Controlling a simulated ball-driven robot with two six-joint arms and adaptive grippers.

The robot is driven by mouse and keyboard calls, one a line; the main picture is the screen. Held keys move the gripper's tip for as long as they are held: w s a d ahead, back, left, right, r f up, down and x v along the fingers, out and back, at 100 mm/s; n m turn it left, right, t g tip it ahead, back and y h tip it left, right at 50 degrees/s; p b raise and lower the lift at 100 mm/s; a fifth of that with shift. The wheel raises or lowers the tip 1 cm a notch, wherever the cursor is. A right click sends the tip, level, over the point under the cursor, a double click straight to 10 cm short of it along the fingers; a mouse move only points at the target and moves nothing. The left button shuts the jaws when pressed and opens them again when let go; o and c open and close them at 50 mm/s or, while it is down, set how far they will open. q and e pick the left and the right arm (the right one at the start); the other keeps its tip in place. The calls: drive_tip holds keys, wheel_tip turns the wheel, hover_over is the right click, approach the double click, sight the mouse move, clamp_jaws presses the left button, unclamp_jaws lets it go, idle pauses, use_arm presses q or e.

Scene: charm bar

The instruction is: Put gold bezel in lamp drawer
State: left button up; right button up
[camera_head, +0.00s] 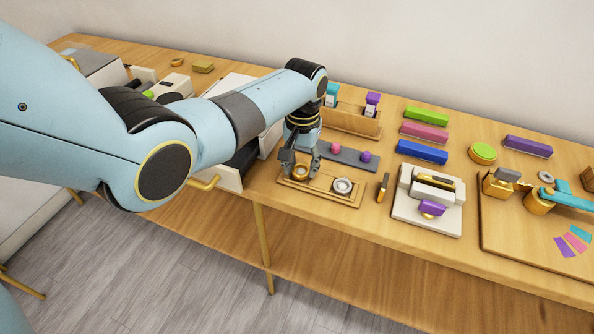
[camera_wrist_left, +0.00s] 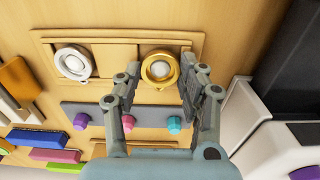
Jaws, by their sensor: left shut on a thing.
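The gold bezel (camera_head: 300,172) is a round gold ring at the left end of a wooden tray (camera_head: 322,198). It also shows in the wrist view (camera_wrist_left: 160,69). My left gripper (camera_head: 300,165) points down over that end, its fingers on either side of the bezel and shut on it. I cannot tell whether the bezel is clear of the tray. A white drawer front with a gold handle (camera_head: 205,184) stands pulled out to the left of the tray, with a dark interior. My arm hides part of the drawer unit. My right gripper is not in view.
A silver bezel (camera_head: 342,186) sits in the tray's right end. Behind is a grey strip (camera_head: 349,156) with coloured knobs. A wooden rack (camera_head: 352,122), coloured bars and a white fixture (camera_head: 428,217) stand nearby. The table's front edge is close to the tray.

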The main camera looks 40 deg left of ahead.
sight(301, 172)
use_arm(q)
drive_tip(key=shift+r+p, duration=1.6)
drive_tip(key=shift+r, duration=0.05)
drive_tip(key=shift+r+p, duration=0.65)
drive_tip(key=shift+r, duration=0.3)
